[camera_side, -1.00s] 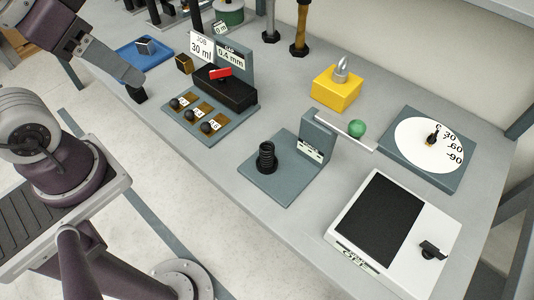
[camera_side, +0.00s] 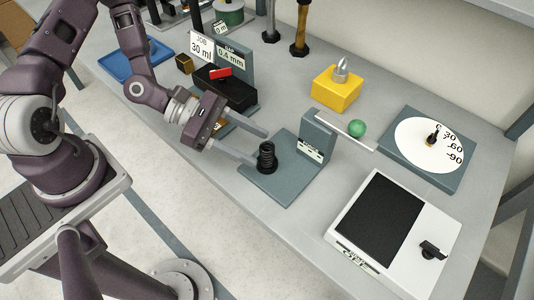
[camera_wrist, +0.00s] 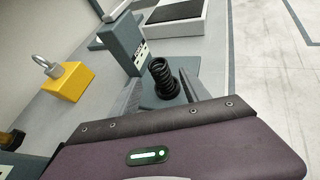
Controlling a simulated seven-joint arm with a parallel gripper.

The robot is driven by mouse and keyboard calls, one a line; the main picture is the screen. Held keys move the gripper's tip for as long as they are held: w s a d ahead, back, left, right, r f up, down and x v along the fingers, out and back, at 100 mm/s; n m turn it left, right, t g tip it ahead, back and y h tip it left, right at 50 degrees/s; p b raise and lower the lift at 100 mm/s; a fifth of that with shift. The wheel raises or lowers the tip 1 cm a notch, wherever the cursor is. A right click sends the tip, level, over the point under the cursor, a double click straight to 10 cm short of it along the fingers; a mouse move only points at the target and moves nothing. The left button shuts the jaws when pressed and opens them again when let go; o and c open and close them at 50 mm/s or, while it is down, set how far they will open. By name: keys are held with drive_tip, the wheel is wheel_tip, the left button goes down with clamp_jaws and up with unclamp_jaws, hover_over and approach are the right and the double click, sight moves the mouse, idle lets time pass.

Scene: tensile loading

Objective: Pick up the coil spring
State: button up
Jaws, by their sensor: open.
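The black coil spring (camera_side: 266,157) stands upright on a grey-blue base plate (camera_side: 283,184) beside a small upright block with a label. My gripper (camera_side: 258,147) is open and level, reaching from the left. Its two fingers point toward the spring, one on the far side and one on the near side, with the tips close to it. In the wrist view the spring (camera_wrist: 163,78) shows just ahead of my palm, between the fingers. Whether a finger touches it I cannot tell.
A green ball (camera_side: 357,128) sits on a bar at the upright block (camera_side: 316,139). A yellow block with a metal hook (camera_side: 336,90), a white dial (camera_side: 430,146) and a black-topped scale (camera_side: 383,217) stand around. A black box with a red lever (camera_side: 225,89) is behind my gripper.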

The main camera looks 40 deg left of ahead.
sight(280, 168)
drive_tip(key=shift+d+r+n, duration=0.1)
drive_tip(key=shift+d+n, duration=0.1)
drive_tip(key=shift+n, duration=0.4)
drive_tip(key=shift+t+h, duration=0.3)
drive_tip(key=x, duration=0.6)
drive_tip(key=shift+w+d+f, duration=0.1)
drive_tip(key=shift+d+f, duration=0.2)
drive_tip(key=shift+f, duration=0.05)
clamp_jaws()
